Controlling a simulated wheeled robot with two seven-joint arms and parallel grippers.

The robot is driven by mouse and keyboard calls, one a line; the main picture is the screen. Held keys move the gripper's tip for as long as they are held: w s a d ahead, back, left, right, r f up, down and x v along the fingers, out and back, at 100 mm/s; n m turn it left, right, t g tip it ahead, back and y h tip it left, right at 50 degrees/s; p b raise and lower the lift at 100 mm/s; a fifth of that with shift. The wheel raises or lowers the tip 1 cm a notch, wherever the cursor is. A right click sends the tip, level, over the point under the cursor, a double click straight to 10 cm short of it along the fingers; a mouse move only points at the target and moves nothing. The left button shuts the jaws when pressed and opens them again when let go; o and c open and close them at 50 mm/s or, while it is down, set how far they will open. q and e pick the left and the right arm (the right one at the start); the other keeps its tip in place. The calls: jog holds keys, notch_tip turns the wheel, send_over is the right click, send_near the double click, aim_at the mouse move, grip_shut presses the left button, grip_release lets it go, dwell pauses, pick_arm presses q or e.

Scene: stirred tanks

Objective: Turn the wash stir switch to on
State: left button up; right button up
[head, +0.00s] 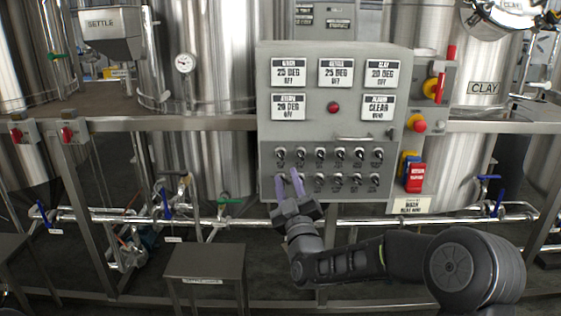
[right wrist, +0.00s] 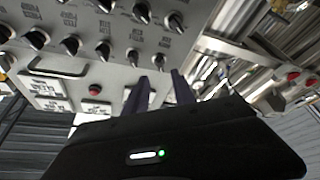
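The grey control panel (head: 330,120) carries two rows of small black switches (head: 340,155) below its displays. Their labels are too small to read, so I cannot tell which is the wash stir switch. My right gripper (head: 288,174) is at the lower left of the panel, its two fingers apart and empty, in front of the left end of the lower row. The fingers hide part of that end. In the right wrist view the fingers (right wrist: 161,80) point at the panel, with a black switch (right wrist: 160,60) just beyond the tips. Contact cannot be told. My left gripper is not in view.
A red lamp (head: 333,108) and a handle (head: 354,138) are on the panel. A rail (head: 200,123) runs behind. Steel tanks stand around, and a small table (head: 205,262) is in front.

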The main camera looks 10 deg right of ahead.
aim_at(281, 158)
jog(key=p+x, duration=0.1)
jog(key=x, duration=0.6)
jog(key=shift+w+r, duration=0.1)
jog(key=shift+w, duration=0.25)
grip_shut()
